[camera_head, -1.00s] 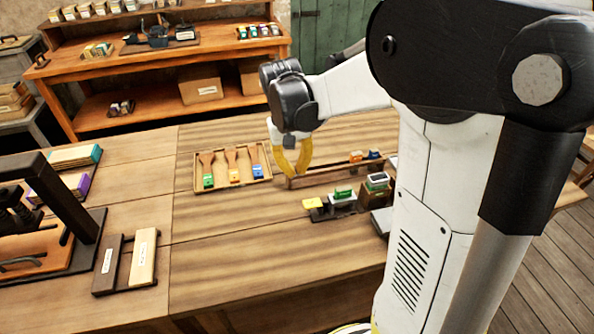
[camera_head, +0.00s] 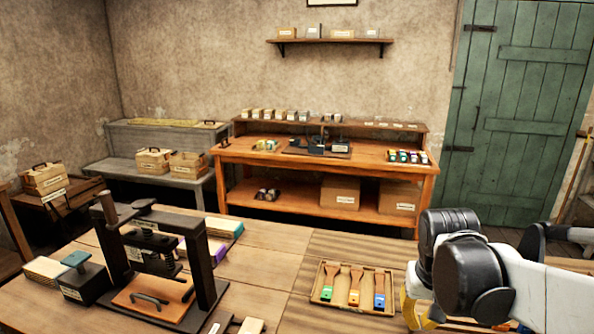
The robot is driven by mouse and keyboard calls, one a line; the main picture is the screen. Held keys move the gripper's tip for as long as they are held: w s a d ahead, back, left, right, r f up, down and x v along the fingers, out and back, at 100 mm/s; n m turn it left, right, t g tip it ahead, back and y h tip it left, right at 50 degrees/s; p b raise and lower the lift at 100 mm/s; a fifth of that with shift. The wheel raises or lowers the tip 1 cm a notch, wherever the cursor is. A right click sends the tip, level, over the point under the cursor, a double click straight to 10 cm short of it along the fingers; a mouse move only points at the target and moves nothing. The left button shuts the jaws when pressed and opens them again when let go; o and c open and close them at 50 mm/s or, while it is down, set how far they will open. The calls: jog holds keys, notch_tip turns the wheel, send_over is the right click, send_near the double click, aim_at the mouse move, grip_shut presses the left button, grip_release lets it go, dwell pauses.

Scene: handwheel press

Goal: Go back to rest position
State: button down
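My arm is at the lower right of the head camera view. My gripper (camera_head: 420,314) shows as yellow parts below the dark wrist, just right of the brush tray. Its fingertips are partly cut off and hidden, so its opening is unclear. No held object shows. The handwheel press (camera_head: 208,262) stands on the front table at the lower left, with a dark frame and a wooden bed with a handle.
A tray (camera_head: 314,297) holds brushes with green, orange and blue ends. An orange workbench (camera_head: 300,160) and green door (camera_head: 520,110) stand behind. Floor shows between bench and table.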

jog(key=s+a+r+n+t+y+b, duration=0.1)
jog(key=s+a+n+t, duration=0.1)
jog(key=s+a+t, duration=0.3)
jog(key=s+a, duration=0.2)
jog(key=s, duration=0.2)
jog(key=shift+s+r, duration=0.15)
jog(key=shift+s, duration=0.05)
jog(key=w+d+f+m+g+p, duration=0.3)
jog(key=w+d+g, duration=0.4)
jog(key=w+d, duration=0.4)
jog(key=d, duration=0.4)
jog(key=shift+w+f, duration=0.15)
jog(key=shift+w, duration=0.15)
notch_tip(320, 180, down, 14)
jog(key=b, duration=0.5)
jog(key=shift+b, duration=0.4)
